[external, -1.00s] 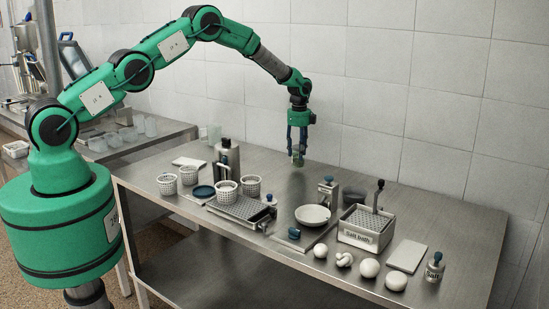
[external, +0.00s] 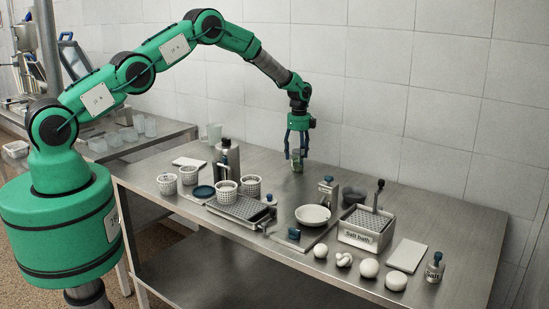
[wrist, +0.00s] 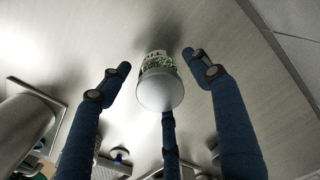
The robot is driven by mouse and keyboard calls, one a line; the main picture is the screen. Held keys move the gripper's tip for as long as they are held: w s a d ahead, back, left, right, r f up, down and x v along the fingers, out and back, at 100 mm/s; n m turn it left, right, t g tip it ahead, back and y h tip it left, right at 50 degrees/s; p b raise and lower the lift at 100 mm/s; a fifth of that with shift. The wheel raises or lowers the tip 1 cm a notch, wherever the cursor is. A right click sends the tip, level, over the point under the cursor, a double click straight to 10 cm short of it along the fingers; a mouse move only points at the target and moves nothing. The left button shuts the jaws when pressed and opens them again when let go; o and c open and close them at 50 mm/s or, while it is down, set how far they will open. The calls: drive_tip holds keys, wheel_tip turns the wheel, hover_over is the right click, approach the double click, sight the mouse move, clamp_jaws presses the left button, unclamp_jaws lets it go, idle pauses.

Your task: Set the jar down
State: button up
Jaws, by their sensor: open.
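The jar (external: 297,162) is small, with a green patterned label. It is upright at the back of the steel table, near the tiled wall. In the wrist view the jar (wrist: 159,88) shows its pale round lid facing me and appears to stand on the table. My gripper (external: 296,154) is above and around the jar, pointing down. Its blue fingers are spread open, with visible gaps between them and the jar in the wrist view. The jar's base is partly hidden from the wrist camera.
A dark bottle (external: 227,160) and perforated baskets (external: 251,186) stand to the left. A white bowl (external: 313,215), a dark bowl (external: 353,196) and the salt bath box (external: 366,231) are in front and to the right. Steel around the jar (external: 272,166) is clear.

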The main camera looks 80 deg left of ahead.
drive_tip(key=shift+r, duration=0.15)
wheel_tip(320, 180, up, 12)
idle(0.7)
idle(0.5)
